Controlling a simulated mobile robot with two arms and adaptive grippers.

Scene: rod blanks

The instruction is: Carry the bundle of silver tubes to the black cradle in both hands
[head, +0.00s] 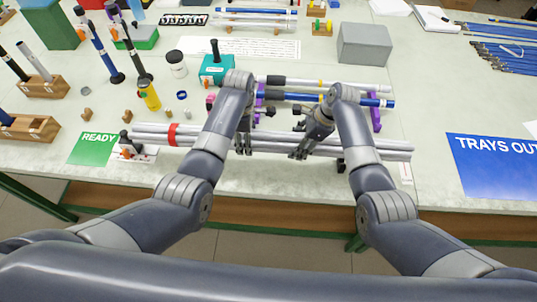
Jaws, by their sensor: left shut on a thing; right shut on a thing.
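The bundle of silver tubes (370,148) lies left to right near the table's front edge, with a red band (172,134) near its left end. My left gripper (243,145) is shut on the bundle near its middle. My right gripper (300,151) is shut on it a little further right. A small black support (340,165) shows under the right part of the bundle and looks like part of the black cradle. Whether the tubes touch it or hang just above it, I cannot tell.
Behind the bundle, a purple rack (375,118) holds a blue rod and a silver-black rod. A green READY card (93,149) lies left, a blue sign (490,165) right. A teal box (214,68) and grey box (364,44) stand further back.

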